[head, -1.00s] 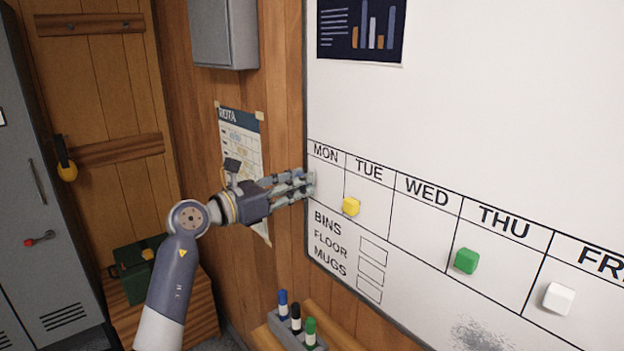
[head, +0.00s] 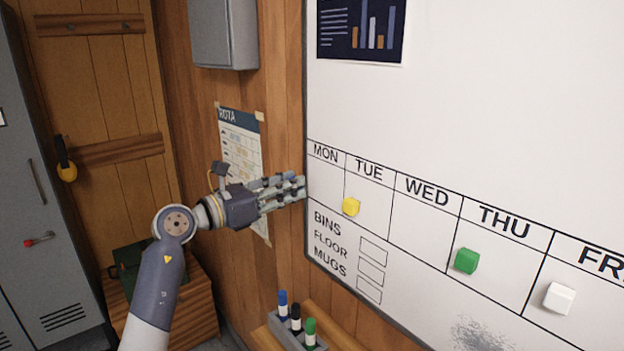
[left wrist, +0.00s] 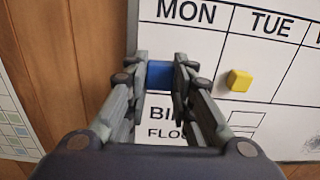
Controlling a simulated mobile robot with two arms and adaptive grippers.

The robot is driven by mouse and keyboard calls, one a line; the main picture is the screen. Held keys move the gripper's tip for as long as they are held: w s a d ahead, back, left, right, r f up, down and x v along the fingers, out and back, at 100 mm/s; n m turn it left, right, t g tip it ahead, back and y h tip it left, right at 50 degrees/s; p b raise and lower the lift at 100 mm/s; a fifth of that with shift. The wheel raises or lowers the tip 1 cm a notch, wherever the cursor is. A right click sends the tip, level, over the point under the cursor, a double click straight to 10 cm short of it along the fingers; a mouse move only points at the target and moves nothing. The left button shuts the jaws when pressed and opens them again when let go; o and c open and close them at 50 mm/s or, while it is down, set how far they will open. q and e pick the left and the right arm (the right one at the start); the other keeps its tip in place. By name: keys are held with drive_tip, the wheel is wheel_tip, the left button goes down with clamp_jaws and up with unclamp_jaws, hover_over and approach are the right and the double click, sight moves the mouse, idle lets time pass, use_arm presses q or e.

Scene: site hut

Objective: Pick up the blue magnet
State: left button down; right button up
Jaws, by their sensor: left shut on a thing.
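The blue magnet (left wrist: 160,74) shows between the two fingers in the left wrist view. My left gripper (left wrist: 160,80) is shut on it, with a finger on each side. In the head view my left gripper (head: 300,188) is at the left edge of the whiteboard (head: 480,110), by the MON column. The blue magnet is hidden by the fingers there. My right gripper is not in view.
A yellow magnet (head: 351,206) is under TUE, a green magnet (head: 466,261) under THU and a white magnet (head: 559,298) under FRI. A rota sheet (head: 240,150) hangs behind my gripper. Markers (head: 296,318) stand in a holder below the board.

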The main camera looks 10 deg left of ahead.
use_arm(q)
drive_tip(key=shift+s+a+r+p, duration=0.3)
drive_tip(key=shift+s+a+r, duration=0.5)
drive_tip(key=shift+s, duration=0.2)
drive_tip(key=shift+s+a+r+p, duration=0.3)
drive_tip(key=shift+s+a+r, duration=0.4)
drive_tip(key=shift+s, duration=0.25)
drive_tip(key=shift+f, duration=0.15)
